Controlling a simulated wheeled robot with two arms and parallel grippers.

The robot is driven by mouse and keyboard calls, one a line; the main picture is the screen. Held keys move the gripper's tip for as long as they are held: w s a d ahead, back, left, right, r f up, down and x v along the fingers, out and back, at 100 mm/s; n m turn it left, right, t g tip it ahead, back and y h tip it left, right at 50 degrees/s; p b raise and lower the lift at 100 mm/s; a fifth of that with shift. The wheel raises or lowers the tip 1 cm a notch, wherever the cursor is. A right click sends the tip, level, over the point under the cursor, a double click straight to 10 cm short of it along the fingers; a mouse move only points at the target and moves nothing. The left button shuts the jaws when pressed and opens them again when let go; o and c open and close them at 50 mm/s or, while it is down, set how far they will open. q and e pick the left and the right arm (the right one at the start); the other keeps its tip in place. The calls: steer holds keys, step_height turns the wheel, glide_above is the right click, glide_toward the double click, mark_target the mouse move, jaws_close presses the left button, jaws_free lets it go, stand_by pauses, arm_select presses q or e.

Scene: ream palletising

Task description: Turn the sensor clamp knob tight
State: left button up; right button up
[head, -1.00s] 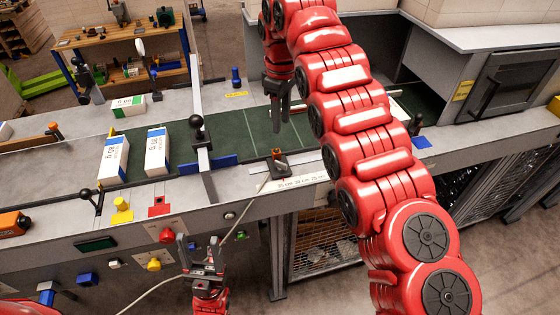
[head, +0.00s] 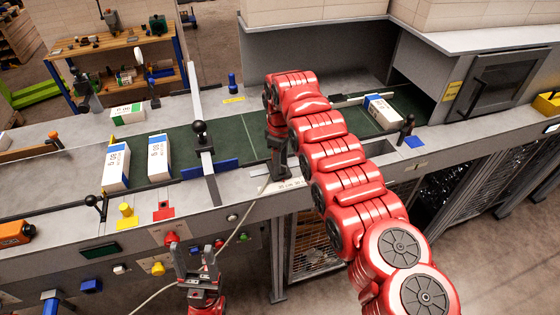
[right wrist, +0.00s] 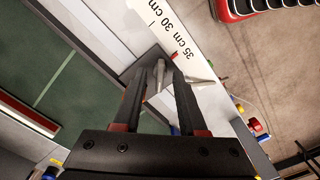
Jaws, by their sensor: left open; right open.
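The sensor clamp knob (right wrist: 160,74) shows in the right wrist view as a small grey piece on a dark bracket, beside the printed centimetre scale (right wrist: 178,38). My right gripper (right wrist: 158,82) is open, with one finger on each side of the knob; I cannot tell whether they touch it. In the head view my right gripper (head: 277,174) points down at the belt's front edge and hides the knob. My left gripper (head: 195,250) is open and empty in front of the control panel.
Paper reams stand on the green belt (head: 232,140), two at left (head: 116,166) (head: 158,158) and one at right (head: 384,112). A rail with a black ball knob (head: 199,128) crosses the belt. A pale cable (head: 222,243) hangs down the front.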

steer(key=shift+c, duration=0.2)
jaws_close()
